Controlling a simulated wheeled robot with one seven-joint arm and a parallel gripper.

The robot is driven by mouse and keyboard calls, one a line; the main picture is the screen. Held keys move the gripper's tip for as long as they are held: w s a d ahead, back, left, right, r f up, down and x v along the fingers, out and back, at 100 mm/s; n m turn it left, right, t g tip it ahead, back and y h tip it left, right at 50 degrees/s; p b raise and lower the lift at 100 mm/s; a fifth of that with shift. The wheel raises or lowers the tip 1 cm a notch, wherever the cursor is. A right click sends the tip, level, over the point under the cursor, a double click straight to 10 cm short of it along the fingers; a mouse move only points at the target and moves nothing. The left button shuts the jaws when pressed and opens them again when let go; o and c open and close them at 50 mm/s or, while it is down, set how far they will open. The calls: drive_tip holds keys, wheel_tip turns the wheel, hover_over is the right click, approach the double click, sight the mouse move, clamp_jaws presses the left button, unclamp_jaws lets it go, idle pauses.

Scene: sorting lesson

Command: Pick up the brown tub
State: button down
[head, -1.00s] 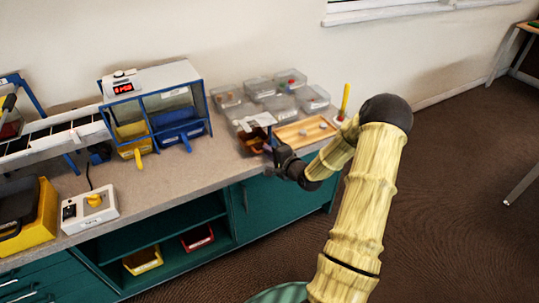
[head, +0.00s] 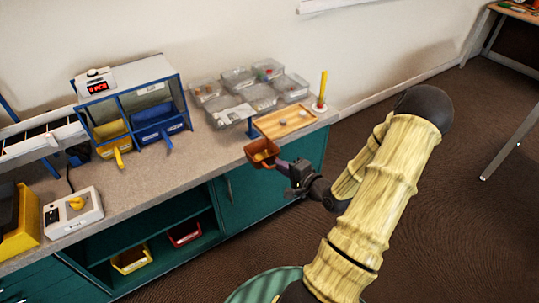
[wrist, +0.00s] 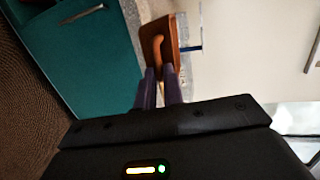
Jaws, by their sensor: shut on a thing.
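The brown tub (head: 262,151) is a small open container with something orange-yellow showing inside. In the head view it is at the counter's front edge, beside the wooden tray. My gripper (head: 284,165) comes to it from the right and is shut on it. In the wrist view the brown tub (wrist: 159,42) is at the tips of my gripper's two purple fingers (wrist: 159,78), which hold its near side or handle. The exact grip point is small and partly hidden. Whether the tub clears the counter is hard to tell.
A wooden tray (head: 296,130) with small grey pieces lies just behind the tub. Several clear boxes (head: 243,78) stand at the back, and a yellow rod on a base (head: 321,90) is at the right end. Blue (head: 158,117) and yellow (head: 109,128) bins sit left. Floor right of the counter is clear.

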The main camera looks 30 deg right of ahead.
drive_tip(key=shift+f+v, duration=0.2)
drive_tip(key=shift+v, duration=0.8)
drive_tip(key=shift+f, duration=0.1)
